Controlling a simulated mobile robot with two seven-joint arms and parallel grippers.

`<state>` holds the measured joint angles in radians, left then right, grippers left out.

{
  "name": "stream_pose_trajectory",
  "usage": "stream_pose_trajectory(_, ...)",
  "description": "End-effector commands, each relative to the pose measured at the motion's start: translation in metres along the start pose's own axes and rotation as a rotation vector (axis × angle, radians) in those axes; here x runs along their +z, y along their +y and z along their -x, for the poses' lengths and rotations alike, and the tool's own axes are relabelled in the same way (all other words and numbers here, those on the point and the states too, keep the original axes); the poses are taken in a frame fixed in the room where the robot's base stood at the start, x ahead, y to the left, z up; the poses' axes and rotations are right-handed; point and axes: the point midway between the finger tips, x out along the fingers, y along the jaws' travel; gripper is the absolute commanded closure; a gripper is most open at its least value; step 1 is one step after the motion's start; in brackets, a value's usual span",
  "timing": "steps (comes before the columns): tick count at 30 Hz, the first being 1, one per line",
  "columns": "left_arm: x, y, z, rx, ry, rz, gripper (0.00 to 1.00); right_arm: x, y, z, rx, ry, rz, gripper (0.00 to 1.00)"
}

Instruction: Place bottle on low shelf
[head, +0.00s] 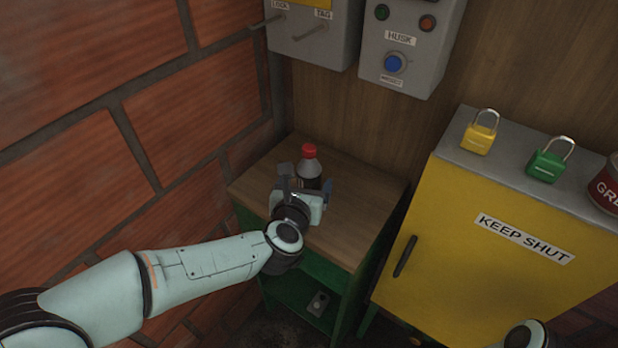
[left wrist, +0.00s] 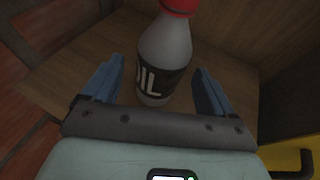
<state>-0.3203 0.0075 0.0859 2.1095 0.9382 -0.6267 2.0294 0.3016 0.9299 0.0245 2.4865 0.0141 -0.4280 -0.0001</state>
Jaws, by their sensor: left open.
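A bottle (head: 309,166) with a red cap and a dark label stands upright on the wooden top (head: 351,183) of a green shelf unit. In the left wrist view the bottle (left wrist: 164,55) stands between the two blue fingers, its label partly reading "IL". My left gripper (head: 305,180) is open around the bottle, with a visible gap to the right finger; contact on the left is unclear. The low shelf (head: 293,292) of the green unit lies below the top, partly hidden by my left arm. My right gripper is not seen; only a piece of my right arm shows at the bottom right.
A small grey object (head: 318,303) lies on the low shelf. A yellow cabinet (head: 480,230) marked "KEEP SHUT" stands to the right, with a yellow padlock (head: 479,137), a green padlock (head: 546,165) and a red can (head: 607,190) on top. Grey control boxes (head: 408,45) hang above; a brick wall is left.

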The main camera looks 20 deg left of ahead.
Motion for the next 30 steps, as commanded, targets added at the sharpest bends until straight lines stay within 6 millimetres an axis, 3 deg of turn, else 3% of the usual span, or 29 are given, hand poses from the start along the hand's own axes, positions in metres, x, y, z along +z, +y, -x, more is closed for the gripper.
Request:
stream_pose_trajectory(6, 0.002, 0.000, -0.027, 0.001, 0.002, 0.001, 0.14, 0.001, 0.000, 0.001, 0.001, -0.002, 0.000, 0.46)
stream_pose_trajectory(14, 0.002, 0.000, -0.029, 0.001, 0.001, 0.001, 0.14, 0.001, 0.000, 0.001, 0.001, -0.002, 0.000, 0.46)
stream_pose_trajectory(18, 0.002, 0.000, -0.029, 0.000, 0.001, 0.001, 0.59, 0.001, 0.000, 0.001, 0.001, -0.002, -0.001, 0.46)
stream_pose_trajectory(21, 0.003, 0.000, -0.029, 0.000, -0.001, 0.001, 0.84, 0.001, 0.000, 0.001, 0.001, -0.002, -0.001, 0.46)
stream_pose_trajectory(30, 0.012, 0.000, -0.026, 0.000, -0.004, 0.000, 0.84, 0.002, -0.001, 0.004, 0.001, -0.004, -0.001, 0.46)
